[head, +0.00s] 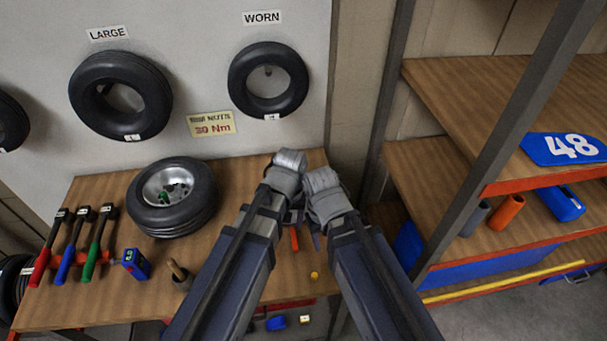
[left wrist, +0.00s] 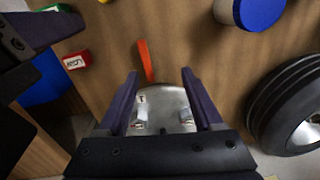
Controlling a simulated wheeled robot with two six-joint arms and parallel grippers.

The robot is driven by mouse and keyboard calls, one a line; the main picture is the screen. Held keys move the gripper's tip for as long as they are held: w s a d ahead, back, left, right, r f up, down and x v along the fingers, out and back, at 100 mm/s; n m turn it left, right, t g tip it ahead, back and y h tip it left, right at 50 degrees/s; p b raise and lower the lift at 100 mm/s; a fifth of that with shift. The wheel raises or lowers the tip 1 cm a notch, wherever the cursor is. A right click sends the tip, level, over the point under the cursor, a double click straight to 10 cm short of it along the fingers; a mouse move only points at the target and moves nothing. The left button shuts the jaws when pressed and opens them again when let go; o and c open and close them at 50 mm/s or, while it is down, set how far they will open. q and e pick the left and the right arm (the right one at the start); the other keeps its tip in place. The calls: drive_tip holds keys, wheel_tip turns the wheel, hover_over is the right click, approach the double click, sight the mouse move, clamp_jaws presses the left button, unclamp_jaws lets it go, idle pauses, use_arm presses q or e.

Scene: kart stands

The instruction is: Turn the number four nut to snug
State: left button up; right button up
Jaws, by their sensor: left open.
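My left gripper (left wrist: 160,75) is open, with its two dark purple fingers spread above a silver disc (left wrist: 168,102). The disc carries small white number labels and silver pieces that look like nuts or studs, partly hidden by my gripper body. I cannot pick out number four. An orange bar-like handle (left wrist: 145,62) lies just beyond the disc, apart from the fingers. It also shows in the head view (head: 294,239). My right arm is close beside the left one, and a finger of its gripper shows at the upper left of the left wrist view; its opening cannot be judged.
A tyre on a silver rim (head: 172,197) lies on the wooden table (head: 100,305). A shelf rack (head: 500,188) stands at right.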

use_arm(q)
drive_tip(key=w+d+r+n+p, duration=0.1)
drive_tip(key=w+n, duration=0.3)
drive_tip(key=w, duration=0.2)
drive_tip(key=w+d+r+n+p, duration=0.1)
drive_tip(key=w+d+r+n, duration=0.1)
drive_tip(key=w+n, duration=0.2)
drive_tip(key=w+d+r+n+h+p, duration=0.1)
drive_tip(key=w+n, duration=0.3)
drive_tip(key=w, duration=0.4)
drive_tip(key=shift+d+r+n+p, duration=0.2)
drive_tip(key=shift+r+n+p, duration=0.1)
drive_tip(key=shift+r+p, duration=0.2)
drive_tip(key=shift+w+d+n, duration=0.15)
drive_tip(key=shift+w+n, duration=0.3)
drive_tip(key=shift+n, duration=0.15)
drive_tip(key=shift+f, duration=0.15)
wheel_tip(320, 180, down, 8)
drive_tip(key=b, duration=0.7)
drive_tip(key=shift+r+b, duration=0.2)
drive_tip(key=shift+b, duration=0.15)
clamp_jaws()
